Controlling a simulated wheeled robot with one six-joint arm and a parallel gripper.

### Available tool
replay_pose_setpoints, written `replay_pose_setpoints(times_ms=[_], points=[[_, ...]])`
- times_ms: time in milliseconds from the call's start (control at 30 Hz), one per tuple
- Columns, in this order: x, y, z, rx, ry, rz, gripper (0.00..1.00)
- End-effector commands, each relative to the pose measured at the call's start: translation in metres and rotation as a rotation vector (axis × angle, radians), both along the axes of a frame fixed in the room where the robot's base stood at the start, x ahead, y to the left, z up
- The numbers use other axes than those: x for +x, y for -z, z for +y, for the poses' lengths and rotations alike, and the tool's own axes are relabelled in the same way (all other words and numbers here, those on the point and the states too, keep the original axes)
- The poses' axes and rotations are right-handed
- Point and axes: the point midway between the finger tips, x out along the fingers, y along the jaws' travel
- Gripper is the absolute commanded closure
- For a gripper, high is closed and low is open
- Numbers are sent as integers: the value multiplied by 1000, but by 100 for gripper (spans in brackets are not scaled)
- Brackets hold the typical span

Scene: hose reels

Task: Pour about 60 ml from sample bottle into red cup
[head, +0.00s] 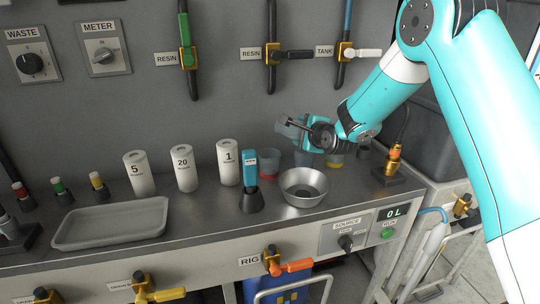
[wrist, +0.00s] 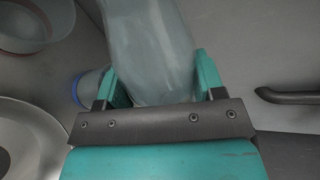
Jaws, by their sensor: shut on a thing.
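The sample bottle (wrist: 155,40), a pale translucent body, is between the two teal fingers of my gripper (wrist: 157,78) in the wrist view. My gripper is shut on it. In the head view my gripper (head: 293,128) is above the back of the bench, and I cannot clearly make out the bottle there. The red cup (head: 269,162), translucent with a red base, stands on the bench below and left of my gripper. It also shows at the upper left of the wrist view (wrist: 32,32), apart from the bottle. The liquid level is not readable.
A steel bowl (head: 303,193) stands in front of the red cup. A blue-topped bottle in a black stand (head: 250,185) and white numbered canisters (head: 184,168) are to the left. A blue-ringed cup (wrist: 92,86) is close below the bottle. A yellow-based cup (head: 335,160) is to the right.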

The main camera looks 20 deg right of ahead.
Motion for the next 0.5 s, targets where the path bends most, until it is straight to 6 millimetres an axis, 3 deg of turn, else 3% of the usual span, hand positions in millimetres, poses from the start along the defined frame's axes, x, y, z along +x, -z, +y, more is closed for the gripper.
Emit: replay_pose_setpoints(times_ms=[500], points=[[0, 0, 6, -80, -1, -3, 67]])
